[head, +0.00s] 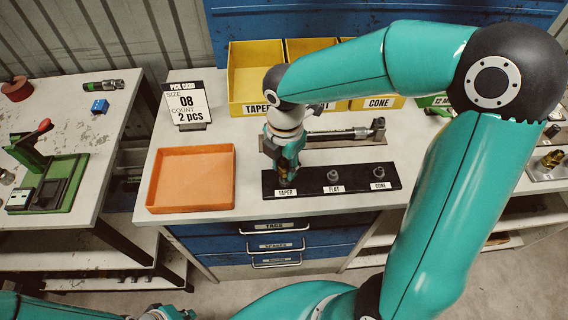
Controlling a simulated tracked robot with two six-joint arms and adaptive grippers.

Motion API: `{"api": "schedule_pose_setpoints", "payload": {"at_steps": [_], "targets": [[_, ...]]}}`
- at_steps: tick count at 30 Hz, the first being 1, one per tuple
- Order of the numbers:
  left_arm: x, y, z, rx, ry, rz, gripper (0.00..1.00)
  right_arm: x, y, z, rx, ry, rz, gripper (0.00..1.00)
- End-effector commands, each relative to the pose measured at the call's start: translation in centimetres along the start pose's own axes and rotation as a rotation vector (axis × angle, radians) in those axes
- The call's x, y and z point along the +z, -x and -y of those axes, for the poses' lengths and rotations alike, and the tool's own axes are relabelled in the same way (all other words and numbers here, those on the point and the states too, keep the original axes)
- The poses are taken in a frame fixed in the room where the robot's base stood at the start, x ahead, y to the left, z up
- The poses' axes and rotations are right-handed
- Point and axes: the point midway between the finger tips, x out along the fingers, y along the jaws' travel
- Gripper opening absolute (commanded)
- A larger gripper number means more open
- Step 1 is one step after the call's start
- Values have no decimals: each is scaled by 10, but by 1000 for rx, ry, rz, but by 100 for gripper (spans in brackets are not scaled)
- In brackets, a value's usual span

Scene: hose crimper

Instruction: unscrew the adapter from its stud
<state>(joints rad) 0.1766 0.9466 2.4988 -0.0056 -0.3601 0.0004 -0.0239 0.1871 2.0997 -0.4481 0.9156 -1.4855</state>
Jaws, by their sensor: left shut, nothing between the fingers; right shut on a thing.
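The adapter (286,181) is at the stud marked TAPER, at the left end of a black stud strip (309,183); my fingers hide most of it. My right gripper (286,174) points down from above and is shut on the adapter. I cannot see whether the adapter's thread is still on the stud. The studs marked FLAT (333,177) and CONE (379,173) stand bare to the right. My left gripper (172,314) shows only in part at the bottom edge, well away from the bench; it is shut and empty.
An orange tray (191,205) stands empty left of the strip. A hose with metal ends (340,134) lies behind the strip. Yellow bins (247,80) and a pick card (187,104) stand at the back. A green crimper (48,180) is on the left bench. My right arm covers much of the right side.

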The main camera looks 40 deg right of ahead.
Motion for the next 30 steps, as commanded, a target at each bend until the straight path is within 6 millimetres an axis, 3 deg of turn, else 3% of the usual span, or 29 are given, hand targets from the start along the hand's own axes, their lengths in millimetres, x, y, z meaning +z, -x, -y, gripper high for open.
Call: {"api": "schedule_pose_setpoints", "payload": {"at_steps": [14, 30], "targets": [[0, 16, -6, 0, 0, 0, 0, 0, 20, 0, 1, -1, 0, 0], [0, 55, -20, 0, 0, 0, 0, 0, 66, 0, 2, -1, 0, 0]]}}
